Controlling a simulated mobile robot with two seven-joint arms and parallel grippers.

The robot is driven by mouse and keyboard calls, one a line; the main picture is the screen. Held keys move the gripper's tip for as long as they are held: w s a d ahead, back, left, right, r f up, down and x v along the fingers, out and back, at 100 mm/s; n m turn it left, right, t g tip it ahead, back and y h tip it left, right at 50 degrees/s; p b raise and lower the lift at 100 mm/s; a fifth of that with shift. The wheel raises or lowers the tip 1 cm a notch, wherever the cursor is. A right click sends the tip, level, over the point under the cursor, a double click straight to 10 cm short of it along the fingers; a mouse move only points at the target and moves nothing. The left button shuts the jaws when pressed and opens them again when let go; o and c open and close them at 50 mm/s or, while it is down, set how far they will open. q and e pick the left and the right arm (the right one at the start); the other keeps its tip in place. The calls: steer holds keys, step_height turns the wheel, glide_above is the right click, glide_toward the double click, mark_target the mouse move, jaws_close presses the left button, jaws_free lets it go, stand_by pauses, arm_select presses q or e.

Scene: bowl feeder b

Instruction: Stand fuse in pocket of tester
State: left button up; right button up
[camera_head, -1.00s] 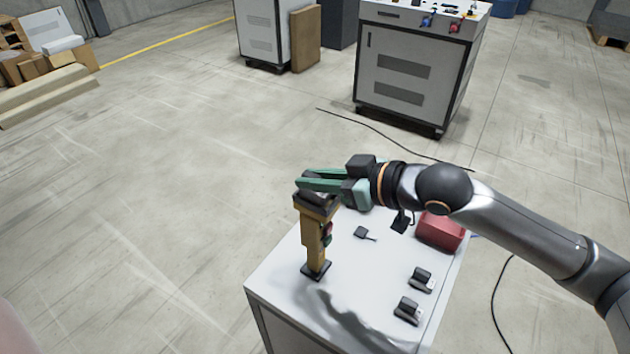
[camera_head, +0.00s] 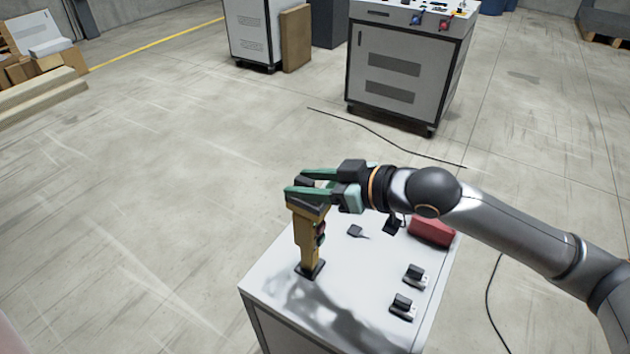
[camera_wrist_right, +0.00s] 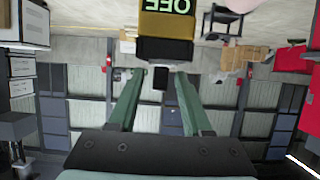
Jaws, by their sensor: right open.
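The tester (camera_head: 307,238) is a yellow-brown upright post with a dark foot and a dark top, standing near the left edge of the white cabinet top. In the right wrist view its yellow head (camera_wrist_right: 167,26) shows upside-down "OFF" lettering and a black cap. A small black block, apparently the fuse (camera_wrist_right: 160,78), sticks up from the cap's middle; it also shows as a dark piece on the tester's top in the head view (camera_head: 305,183). My right gripper (camera_head: 302,182) is open, its green fingers apart on either side of the fuse. The pocket itself is hidden.
On the white cabinet top (camera_head: 350,265) are a red box (camera_head: 432,231), a small dark piece (camera_head: 355,230) and two dark-and-grey holders (camera_head: 415,275) at the right. A larger cabinet (camera_head: 400,70) stands behind, with a cable on the floor.

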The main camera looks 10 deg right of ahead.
steer(key=v, duration=1.2)
steer(key=shift+b, duration=0.35)
